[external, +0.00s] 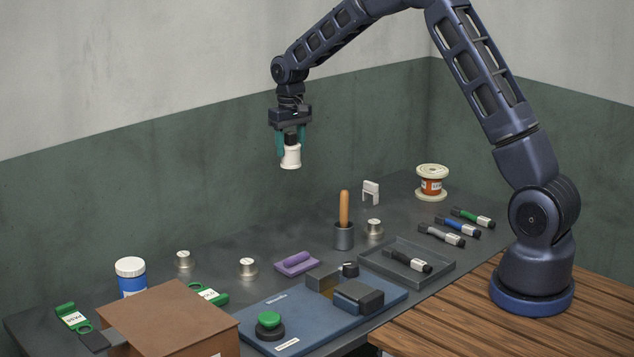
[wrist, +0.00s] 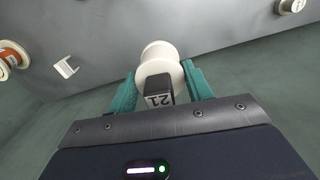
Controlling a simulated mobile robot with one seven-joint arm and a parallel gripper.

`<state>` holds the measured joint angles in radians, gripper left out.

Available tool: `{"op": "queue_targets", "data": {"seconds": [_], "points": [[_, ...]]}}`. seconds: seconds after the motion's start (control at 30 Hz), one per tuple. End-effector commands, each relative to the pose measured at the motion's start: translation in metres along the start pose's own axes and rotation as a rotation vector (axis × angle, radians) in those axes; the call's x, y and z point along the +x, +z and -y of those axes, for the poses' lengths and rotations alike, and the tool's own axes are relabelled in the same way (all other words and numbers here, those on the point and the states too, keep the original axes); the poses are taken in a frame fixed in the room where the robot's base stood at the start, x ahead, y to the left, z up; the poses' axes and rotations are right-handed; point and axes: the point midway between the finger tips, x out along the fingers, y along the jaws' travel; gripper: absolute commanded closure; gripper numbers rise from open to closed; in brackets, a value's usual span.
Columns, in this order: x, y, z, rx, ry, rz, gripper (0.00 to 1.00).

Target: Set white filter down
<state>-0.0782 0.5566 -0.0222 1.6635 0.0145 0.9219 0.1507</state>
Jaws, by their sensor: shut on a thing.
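My gripper (external: 291,142) is shut on the white filter (external: 291,158) and holds it high above the grey table (external: 300,228). The filter is a white, spool-like piece with a dark top, hanging roughly upright. In the wrist view the white filter (wrist: 159,62) sits between the teal fingers of my gripper (wrist: 160,85), and a dark block marked "21" shows on it. Nothing touches the filter from below.
A copper spool (external: 432,182) stands at the back right, with several markers (external: 457,226) nearby. A grey tray (external: 440,274), a cup with a wooden handle (external: 344,235), small metal weights (external: 247,267), a purple block (external: 297,263), a blue panel (external: 300,325) and a brown box (external: 170,318) crowd the table.

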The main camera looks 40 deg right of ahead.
Motion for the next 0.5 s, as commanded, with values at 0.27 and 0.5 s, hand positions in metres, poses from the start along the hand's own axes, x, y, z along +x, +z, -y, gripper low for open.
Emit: {"op": "queue_targets", "data": {"seconds": [0.27, 0.5], "points": [[-0.001, -0.006, -0.09, -0.071, 0.0, -0.001, 0.75], [0.005, -0.005, -0.116, -0.1, 0.0, 0.0, 0.75]]}}
